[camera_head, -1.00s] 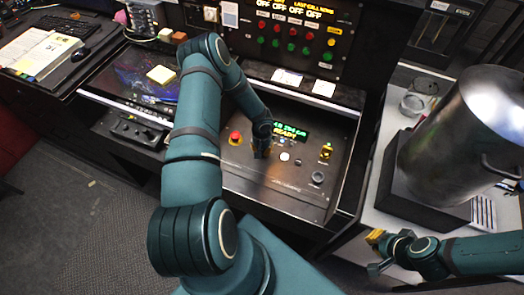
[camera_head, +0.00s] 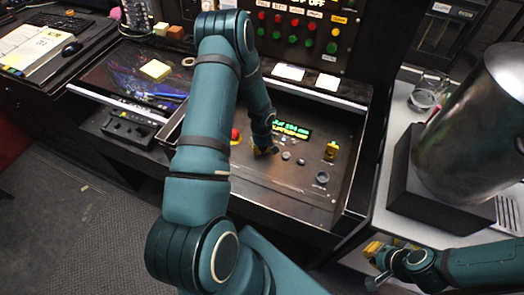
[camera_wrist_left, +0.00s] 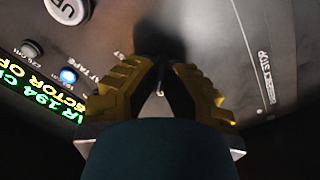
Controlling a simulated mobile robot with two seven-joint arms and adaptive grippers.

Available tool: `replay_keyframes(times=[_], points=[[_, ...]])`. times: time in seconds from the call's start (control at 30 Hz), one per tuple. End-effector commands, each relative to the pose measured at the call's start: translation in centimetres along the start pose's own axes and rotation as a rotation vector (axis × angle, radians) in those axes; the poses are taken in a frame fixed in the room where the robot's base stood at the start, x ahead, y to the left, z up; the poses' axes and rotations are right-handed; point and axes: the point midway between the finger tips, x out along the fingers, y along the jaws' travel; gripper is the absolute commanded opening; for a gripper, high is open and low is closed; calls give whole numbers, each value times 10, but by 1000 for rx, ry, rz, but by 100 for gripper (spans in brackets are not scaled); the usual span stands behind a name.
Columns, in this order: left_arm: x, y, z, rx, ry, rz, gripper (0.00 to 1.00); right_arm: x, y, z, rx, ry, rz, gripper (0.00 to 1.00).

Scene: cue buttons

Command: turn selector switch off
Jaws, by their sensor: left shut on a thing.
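The selector switch (camera_wrist_left: 160,82) is a small dark piece with a light mark, mostly hidden between the yellow fingertips in the left wrist view. My left gripper (camera_wrist_left: 161,72) is shut on it, down at the sloped control panel (camera_head: 290,185). In the head view my left gripper (camera_head: 265,150) is small and partly covered by its own wrist. A lit display (camera_head: 292,129) sits just behind it, and its lower line reads partly "ECTOR OP" or similar in the wrist view. My right gripper (camera_head: 374,264) is at the lower right, its fingers apart, holding nothing visible.
A red button (camera_head: 236,135) lies left of my left gripper, partly behind the arm. A yellow switch (camera_head: 331,151) and a round dark knob (camera_head: 322,177) lie to its right. A large metal pot (camera_head: 475,130) stands at the right.

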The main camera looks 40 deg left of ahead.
Motion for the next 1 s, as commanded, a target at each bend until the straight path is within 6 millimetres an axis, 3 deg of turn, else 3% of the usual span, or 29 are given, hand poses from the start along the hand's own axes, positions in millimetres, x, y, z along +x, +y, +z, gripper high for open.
replay_keyframes(times=[0.6, 0.7, 1.0], points=[[1, -1, 2, -50, -3, -2, 0, 4, 1, 2, -1, -4, -1, 0], [1, -1, 2, -50, -3, -2, 37, 4, 1, 2, -1, -4, -1, 0], [0, 0, 1, -49, -1, -1, 38, 4, 1, 2, -2, -3, -1, 0]])
